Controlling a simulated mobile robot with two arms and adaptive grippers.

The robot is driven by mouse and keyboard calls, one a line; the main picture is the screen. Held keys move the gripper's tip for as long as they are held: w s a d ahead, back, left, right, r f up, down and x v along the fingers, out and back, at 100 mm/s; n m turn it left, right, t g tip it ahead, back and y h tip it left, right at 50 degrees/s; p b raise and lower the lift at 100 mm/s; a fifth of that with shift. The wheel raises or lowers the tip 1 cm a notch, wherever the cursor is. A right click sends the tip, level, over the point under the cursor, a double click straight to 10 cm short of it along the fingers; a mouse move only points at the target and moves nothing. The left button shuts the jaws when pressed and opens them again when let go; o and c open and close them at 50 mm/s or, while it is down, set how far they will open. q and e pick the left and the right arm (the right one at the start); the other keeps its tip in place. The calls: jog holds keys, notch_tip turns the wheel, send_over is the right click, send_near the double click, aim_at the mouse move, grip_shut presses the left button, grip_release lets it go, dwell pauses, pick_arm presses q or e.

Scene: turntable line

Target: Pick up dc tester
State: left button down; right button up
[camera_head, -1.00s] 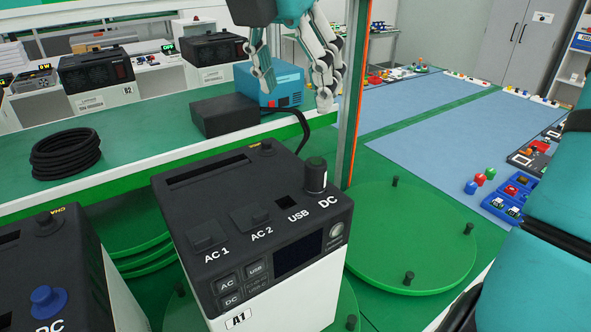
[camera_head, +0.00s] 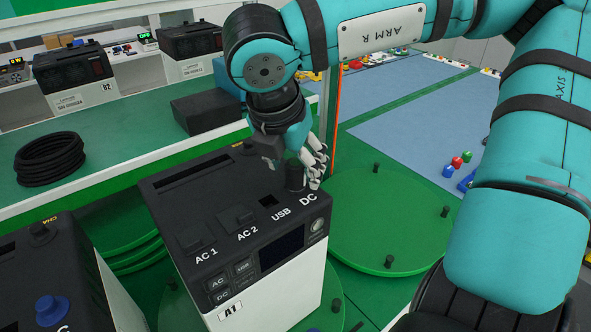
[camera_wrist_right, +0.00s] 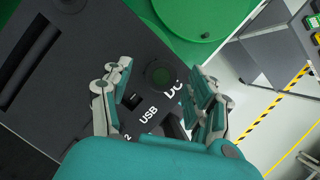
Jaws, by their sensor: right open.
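The dc tester (camera_head: 294,177) is a short black cylinder standing upright at the DC socket of the power station A1 (camera_head: 235,205). In the right wrist view the right gripper (camera_wrist_right: 160,80) has one finger on each side of the tester, with gaps visible. The arm hides part of the power station's back edge. My left gripper is not in view.
A second power station (camera_head: 55,270) with a blue knob stands at the lower left. Green turntable discs (camera_head: 390,225) lie right of A1. Behind, a green shelf holds a coiled black cable (camera_head: 48,160) and a black box (camera_head: 207,112).

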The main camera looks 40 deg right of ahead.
aim_at(296, 163)
jog(key=shift+x, duration=0.9)
jog(key=shift+r, duration=0.15)
jog(key=c, duration=0.3)
grip_shut()
jog(key=shift+w+r, duration=0.1)
jog(key=shift+r, duration=0.2)
notch_tip(296, 163, up, 9)
jog(key=shift+r+b, duration=0.2)
jog(key=shift+b, duration=1.05)
